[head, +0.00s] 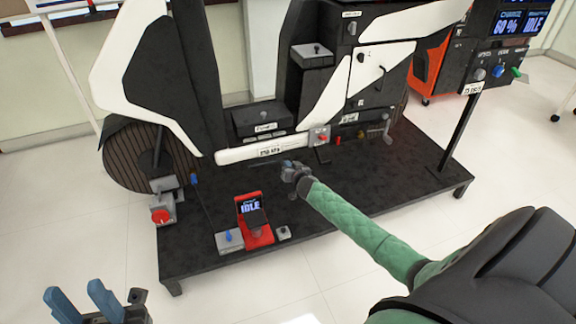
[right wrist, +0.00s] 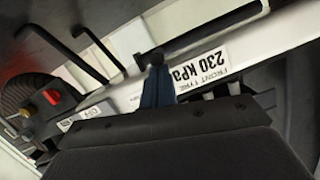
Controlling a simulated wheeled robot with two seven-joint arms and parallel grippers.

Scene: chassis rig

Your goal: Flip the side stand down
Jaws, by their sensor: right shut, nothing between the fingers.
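The scooter (head: 340,60) stands upright on a dark platform. A dark bar (right wrist: 205,30), which looks like the side stand, runs along the lower white panel in the right wrist view, roughly level with it. In the head view it is hard to make out against the dark platform. My right gripper (head: 289,166) is shut and empty, just below the panel. In the right wrist view its blue fingertips (right wrist: 157,72) are right at the bar's near end; I cannot tell whether they touch. My left gripper (head: 76,290) is open and empty at the lower left, off the platform.
A bent black bracket (head: 321,155) and a box with a red knob (head: 320,136) are close to the right gripper. A red unit with a display (head: 254,218) stands at the platform's front. A post with a panel (head: 462,125) rises at the right.

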